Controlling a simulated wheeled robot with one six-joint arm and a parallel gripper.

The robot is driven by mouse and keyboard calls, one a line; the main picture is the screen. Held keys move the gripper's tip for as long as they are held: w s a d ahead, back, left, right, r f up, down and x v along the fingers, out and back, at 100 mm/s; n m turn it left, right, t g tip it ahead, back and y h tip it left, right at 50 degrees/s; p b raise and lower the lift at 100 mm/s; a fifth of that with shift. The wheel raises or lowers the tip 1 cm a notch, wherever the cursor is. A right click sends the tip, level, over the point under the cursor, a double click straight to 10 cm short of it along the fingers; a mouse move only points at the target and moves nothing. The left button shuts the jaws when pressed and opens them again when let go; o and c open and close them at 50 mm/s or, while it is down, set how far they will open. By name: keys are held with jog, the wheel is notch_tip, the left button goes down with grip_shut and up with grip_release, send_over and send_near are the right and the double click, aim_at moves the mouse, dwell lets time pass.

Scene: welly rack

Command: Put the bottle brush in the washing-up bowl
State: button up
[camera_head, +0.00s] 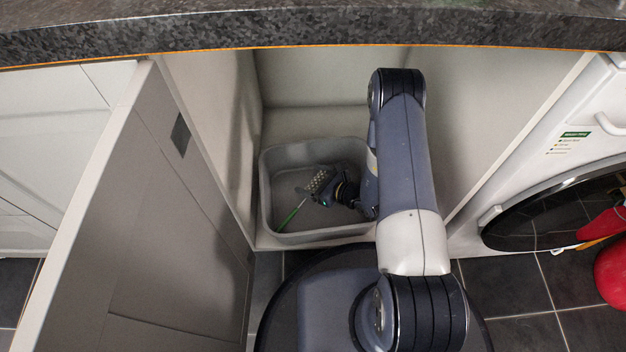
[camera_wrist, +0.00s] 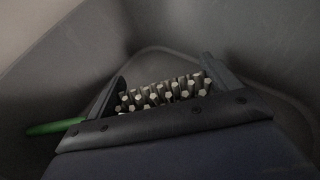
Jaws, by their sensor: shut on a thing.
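The washing-up bowl (camera_head: 266,200) is a grey rectangular tub inside the open cupboard under the worktop. My gripper (camera_head: 322,186) is inside the bowl's outline, reaching in from the right. It is shut on the bottle brush (camera_head: 292,216), whose green handle points down and left over the bowl. In the wrist view the pale bristles of the brush (camera_wrist: 165,92) show between the two fingers, and the green handle sticks out at left. The bowl's grey walls (camera_wrist: 190,28) surround the gripper there. I cannot tell whether the brush touches the bowl's floor.
The cupboard door (camera_head: 170,210) stands open at left. The granite worktop (camera_head: 300,24) overhangs the opening. A washing machine (camera_head: 560,150) stands at right, with red items (camera_head: 608,265) near it. The cupboard walls are close around the bowl and my arm.

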jog(key=shift+f+b, duration=0.45)
jog(key=shift+f, duration=0.2)
jog(key=o, duration=0.9)
jog(key=shift+c, duration=0.2)
jog(key=shift+r, duration=0.15)
